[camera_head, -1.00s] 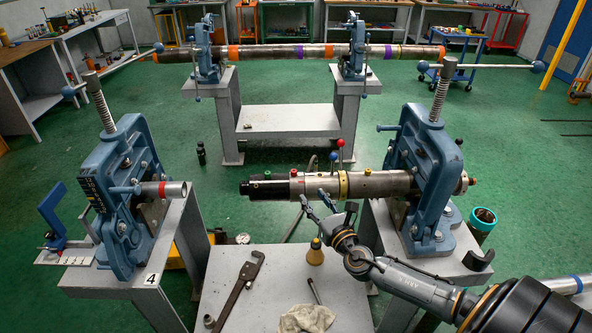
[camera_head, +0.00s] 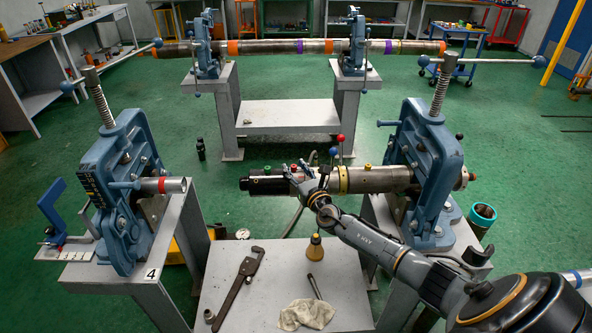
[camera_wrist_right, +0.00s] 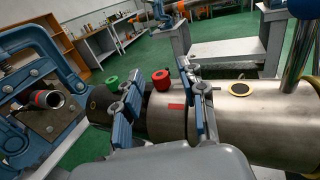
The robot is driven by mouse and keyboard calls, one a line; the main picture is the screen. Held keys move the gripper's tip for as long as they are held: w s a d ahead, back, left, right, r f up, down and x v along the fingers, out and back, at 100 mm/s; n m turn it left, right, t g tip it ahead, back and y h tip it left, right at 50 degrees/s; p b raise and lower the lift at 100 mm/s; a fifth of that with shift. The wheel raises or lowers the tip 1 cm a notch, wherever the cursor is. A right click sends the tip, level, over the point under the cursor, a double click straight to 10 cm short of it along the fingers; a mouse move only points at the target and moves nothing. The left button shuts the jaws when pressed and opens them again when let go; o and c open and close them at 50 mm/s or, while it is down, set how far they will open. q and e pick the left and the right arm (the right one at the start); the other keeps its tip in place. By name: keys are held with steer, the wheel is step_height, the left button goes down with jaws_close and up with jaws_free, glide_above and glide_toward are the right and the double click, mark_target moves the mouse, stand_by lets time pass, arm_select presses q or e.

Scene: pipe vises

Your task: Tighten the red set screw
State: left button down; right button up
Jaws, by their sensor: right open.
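The red set screw (camera_wrist_right: 160,79) is a round red knob on top of the steel pipe tool (camera_wrist_right: 235,120). In the right wrist view it stands between the two blue-padded fingers of my right gripper (camera_wrist_right: 158,95), slightly beyond them, with gaps on both sides. The right gripper is open. In the head view the right gripper (camera_head: 298,173) is at the tool's left part, close beside the red set screw (camera_head: 293,168); whether it touches the tool is unclear. The tool (camera_head: 388,180) lies level, held in the right blue vise (camera_head: 428,175). My left gripper is not in view.
A green knob (camera_wrist_right: 112,82) sits left of the red one, and a yellow-rimmed black disc (camera_wrist_right: 240,89) to the right.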

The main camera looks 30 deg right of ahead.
steer(key=shift+c, duration=0.4)
jaws_close()
